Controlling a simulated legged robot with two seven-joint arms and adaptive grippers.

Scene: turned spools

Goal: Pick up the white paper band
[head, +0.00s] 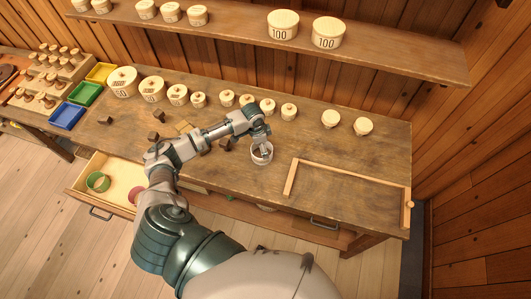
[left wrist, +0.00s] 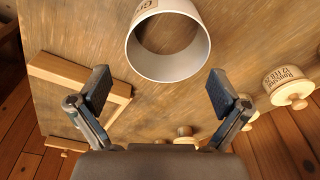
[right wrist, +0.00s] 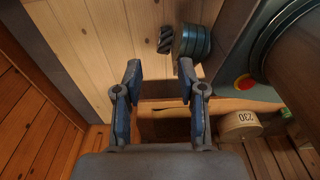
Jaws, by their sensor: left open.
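The white paper band (head: 260,160) is an open ring standing on the wooden workbench, near its middle. It shows large in the left wrist view (left wrist: 172,72), with part of a dark printed label at the top edge. My left gripper (head: 264,147) is right at the band in the head view and partly covers it. In the left wrist view the left gripper (left wrist: 159,88) is open, with the band just ahead and between the line of its fingers; I cannot tell whether they touch. My right gripper (right wrist: 160,68) is open and empty, and is not visible in the head view.
A row of lidded round boxes (head: 179,94) stands along the bench's back. Small dark blocks (head: 158,115) lie left of the band. A wooden strip frame (head: 340,172) lies to the right. An open drawer (head: 117,172) holds a green ring (head: 98,181). Bare bench surrounds the band's right side.

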